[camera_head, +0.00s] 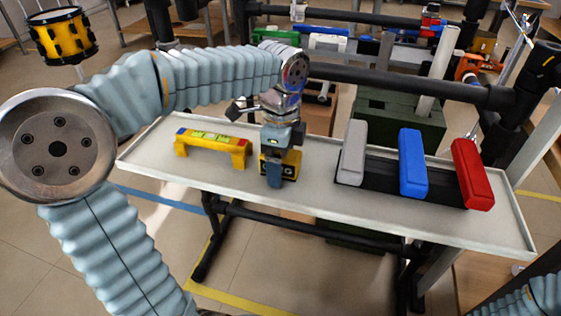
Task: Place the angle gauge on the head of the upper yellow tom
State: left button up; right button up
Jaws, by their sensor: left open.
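A small yellow-and-black block (291,166), which looks like the angle gauge, sits on the pale tray-like table left of its middle. My left gripper (276,172) is open and points down at it. A finger hides part of the block, and I cannot tell whether the fingers touch it. The yellow tom (62,36), a drum with a pale head (53,15) and black fittings, stands on a stand at the upper left, beyond my left arm. My right gripper is out of view; only a bit of my right arm shows at the lower right corner.
A yellow bridge-shaped level (212,146) stands left of the block on the table (330,205). Grey (352,152), blue (412,162) and red (471,174) pads stand on a black base at right. A black rail (410,86) runs behind. The table's front strip is clear.

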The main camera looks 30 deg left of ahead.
pick_arm(q)
jog(key=shift+f, duration=0.1)
jog(key=c, duration=1.2)
